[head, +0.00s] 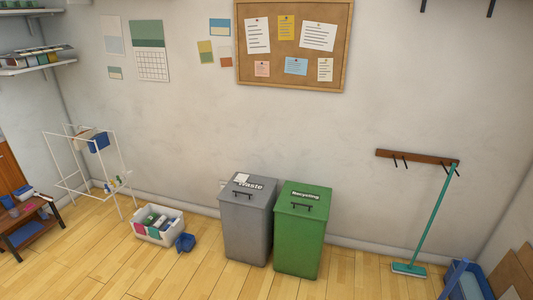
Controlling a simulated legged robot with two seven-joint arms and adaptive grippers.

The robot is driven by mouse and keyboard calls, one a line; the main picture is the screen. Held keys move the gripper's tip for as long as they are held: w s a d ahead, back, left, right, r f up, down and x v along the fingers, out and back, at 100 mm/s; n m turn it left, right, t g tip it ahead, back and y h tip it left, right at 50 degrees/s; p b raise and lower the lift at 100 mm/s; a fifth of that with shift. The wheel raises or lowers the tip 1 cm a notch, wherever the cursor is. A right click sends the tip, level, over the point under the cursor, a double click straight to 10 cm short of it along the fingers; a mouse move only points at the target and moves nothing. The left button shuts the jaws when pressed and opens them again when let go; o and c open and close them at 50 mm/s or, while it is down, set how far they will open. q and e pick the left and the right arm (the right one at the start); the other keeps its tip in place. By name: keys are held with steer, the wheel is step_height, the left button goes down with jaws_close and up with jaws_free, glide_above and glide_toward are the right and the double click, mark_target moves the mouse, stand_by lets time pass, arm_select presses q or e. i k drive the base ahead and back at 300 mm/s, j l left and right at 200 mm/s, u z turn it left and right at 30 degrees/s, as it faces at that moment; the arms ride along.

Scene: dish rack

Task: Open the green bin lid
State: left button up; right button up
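The green bin (298,246) stands on the wooden floor near the wall, right of the picture's middle. Its green lid (303,199) is closed, with a "Recycling" label and a dark handle (301,206) on top. Neither of my grippers is in the head view, so nothing of mine is seen touching the bin.
A grey "Waste" bin (246,233) stands close against the green bin's left. A white basket (157,228) and a blue scoop-like item (186,243) are further left. A teal broom (432,230) leans at the right. The floor in front of the bins looks clear.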

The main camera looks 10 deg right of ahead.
mark_target(305, 201)
steer(key=i+j+z, duration=0.3)
steer(key=i, duration=0.2)
steer(key=i+j+z, duration=0.3)
steer(key=i, duration=0.15)
steer(key=l, duration=0.1)
